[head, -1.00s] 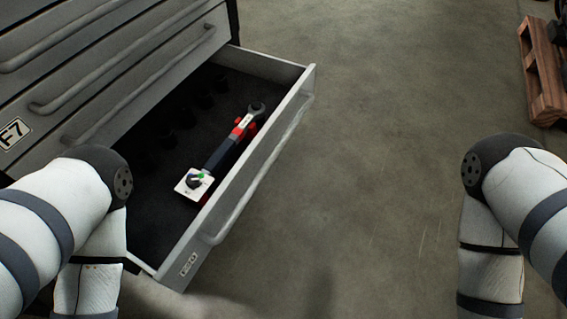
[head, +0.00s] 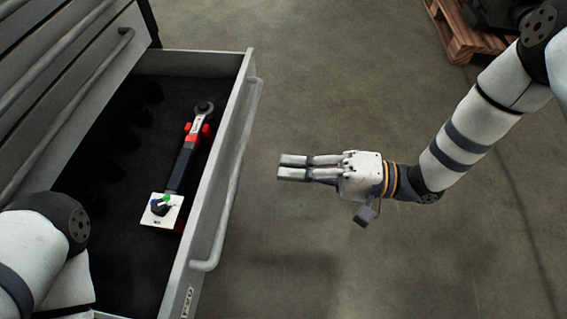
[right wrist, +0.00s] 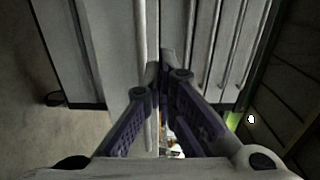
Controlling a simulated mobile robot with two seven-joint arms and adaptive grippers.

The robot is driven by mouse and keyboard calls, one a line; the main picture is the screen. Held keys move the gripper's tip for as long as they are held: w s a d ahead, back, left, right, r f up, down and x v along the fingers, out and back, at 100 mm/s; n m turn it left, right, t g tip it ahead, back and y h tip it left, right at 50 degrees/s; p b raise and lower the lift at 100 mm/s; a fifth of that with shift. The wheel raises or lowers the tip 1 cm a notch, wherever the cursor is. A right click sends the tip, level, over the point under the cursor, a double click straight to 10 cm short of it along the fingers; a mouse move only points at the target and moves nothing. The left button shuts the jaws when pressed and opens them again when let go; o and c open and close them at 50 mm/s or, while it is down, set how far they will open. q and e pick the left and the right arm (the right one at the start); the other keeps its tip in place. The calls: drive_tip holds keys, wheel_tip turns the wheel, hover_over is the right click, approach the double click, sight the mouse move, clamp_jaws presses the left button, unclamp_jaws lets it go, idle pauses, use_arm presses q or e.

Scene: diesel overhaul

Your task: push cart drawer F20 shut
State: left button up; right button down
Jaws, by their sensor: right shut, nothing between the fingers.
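The pulled-out cart drawer (head: 212,222) stands open, its grey front panel and long bar handle (head: 235,165) facing right. Its small label (head: 187,300) is too blurred to read surely. A wrench-like tool (head: 187,160) with red parts and a white square piece (head: 161,210) lie inside on the dark liner. My right gripper (head: 281,167) is shut and empty, pointing left at the drawer front, a short gap from the handle in the head view. In the right wrist view, its fingertips (right wrist: 163,68) meet in front of grey cart panels. My left gripper is out of view.
The cart's other drawers (head: 60,75) rise at the upper left and look shut. My left arm is at the lower left, over the drawer's near end. A wooden pallet (head: 462,35) stands at the upper right. The floor (head: 330,80) right of the drawer is clear.

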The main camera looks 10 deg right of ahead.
sight(234, 170)
drive_tip(key=x, duration=1)
drive_tip(key=shift+a+f+b, duration=0.1)
drive_tip(key=shift+a+b, duration=0.25)
drive_tip(key=shift+b, duration=0.05)
